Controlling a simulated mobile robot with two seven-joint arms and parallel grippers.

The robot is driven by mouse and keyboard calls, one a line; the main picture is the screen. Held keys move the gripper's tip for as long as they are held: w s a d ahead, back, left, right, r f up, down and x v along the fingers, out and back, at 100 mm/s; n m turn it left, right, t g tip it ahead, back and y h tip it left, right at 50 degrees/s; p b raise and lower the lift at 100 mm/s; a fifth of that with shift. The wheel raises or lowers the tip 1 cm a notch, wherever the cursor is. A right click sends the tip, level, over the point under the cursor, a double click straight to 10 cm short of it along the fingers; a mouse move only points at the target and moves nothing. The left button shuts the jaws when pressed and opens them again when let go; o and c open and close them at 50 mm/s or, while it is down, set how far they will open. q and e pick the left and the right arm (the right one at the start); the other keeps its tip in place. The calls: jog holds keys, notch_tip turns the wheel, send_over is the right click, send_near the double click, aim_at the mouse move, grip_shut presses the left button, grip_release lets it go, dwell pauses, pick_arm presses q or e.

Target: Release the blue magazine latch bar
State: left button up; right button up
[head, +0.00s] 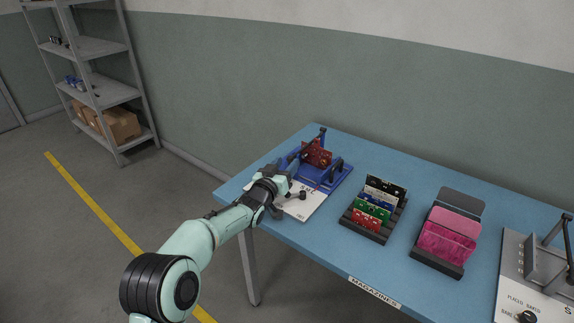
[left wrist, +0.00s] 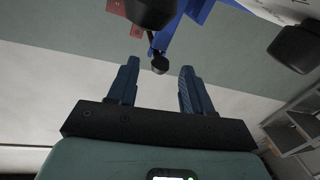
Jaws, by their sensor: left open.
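The blue magazine fixture (head: 340,177) stands at the far left of the table with a red circuit board (head: 317,153) in it. Its blue frame also shows in the left wrist view (left wrist: 183,35), with a small black knob (left wrist: 160,65) at the end of a thin dark bar. My left gripper (head: 288,180) is at the fixture's near left side. In the left wrist view its open, empty fingers (left wrist: 158,80) point toward the fixture, with the small knob between and just beyond the tips. The gripper partly hides the latch area in the head view. My right gripper is out of view.
A white labelled plate with a black knob (head: 302,195) lies in front of the fixture. A dark rack of coloured boards (head: 368,225) and a bin of pink pouches (head: 440,266) stand to the right. A grey station (head: 510,275) is at the right edge. Bare blue table (head: 398,273) lies between.

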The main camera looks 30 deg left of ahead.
pick_arm(q)
jog(key=shift+w+a, duration=0.1)
jog(key=shift+w, duration=0.55)
